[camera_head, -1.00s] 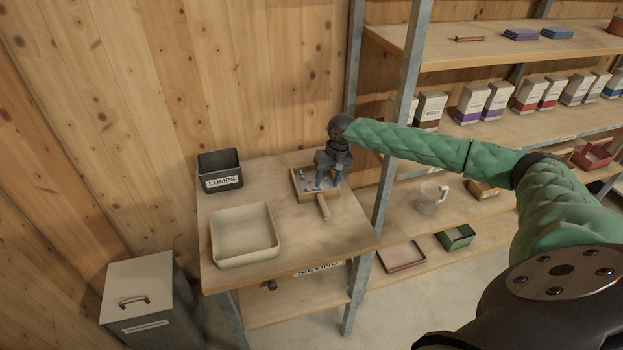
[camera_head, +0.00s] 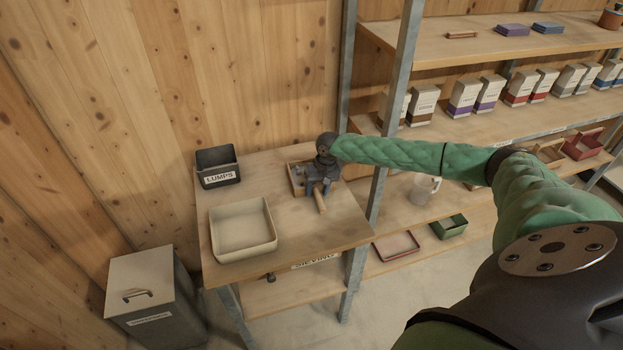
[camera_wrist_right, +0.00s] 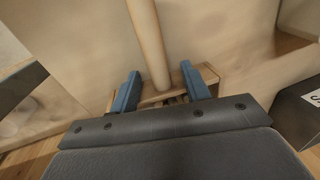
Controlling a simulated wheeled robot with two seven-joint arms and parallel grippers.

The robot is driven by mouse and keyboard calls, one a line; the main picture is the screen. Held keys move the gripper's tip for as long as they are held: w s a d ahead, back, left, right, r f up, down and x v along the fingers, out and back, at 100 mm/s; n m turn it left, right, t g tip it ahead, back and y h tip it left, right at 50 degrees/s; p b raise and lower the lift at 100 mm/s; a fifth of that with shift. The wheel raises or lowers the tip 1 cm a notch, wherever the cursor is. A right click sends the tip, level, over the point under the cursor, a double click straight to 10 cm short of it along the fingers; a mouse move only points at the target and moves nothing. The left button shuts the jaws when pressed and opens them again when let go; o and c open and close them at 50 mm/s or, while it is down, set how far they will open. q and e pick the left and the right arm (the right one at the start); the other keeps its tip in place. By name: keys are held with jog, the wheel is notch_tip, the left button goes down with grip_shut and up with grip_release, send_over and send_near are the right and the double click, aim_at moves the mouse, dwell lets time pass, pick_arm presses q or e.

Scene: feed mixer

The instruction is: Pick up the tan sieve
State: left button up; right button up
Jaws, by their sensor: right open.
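The tan sieve (camera_head: 294,180), a shallow wooden frame with a round handle (camera_head: 321,204), lies at the back right of the sieving table. The handle points towards the table's front. My right gripper (camera_head: 317,191) is over the sieve and hides much of it. In the right wrist view, the open gripper (camera_wrist_right: 160,88) has one blue finger on each side of the handle (camera_wrist_right: 148,40), with gaps visible. Part of the sieve frame (camera_wrist_right: 207,74) shows beyond the fingers. I cannot tell how high the fingertips are. My left gripper is not in view.
A dark bin labelled LUMPS (camera_head: 218,167) and a cream tray (camera_head: 243,230) stand on the table (camera_head: 300,235), left of the sieve. A metal shelf post (camera_head: 382,165) rises close to the table's right side. A grey lidded bin (camera_head: 150,290) stands on the floor.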

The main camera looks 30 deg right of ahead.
jog(key=shift+f, duration=0.15)
grip_shut()
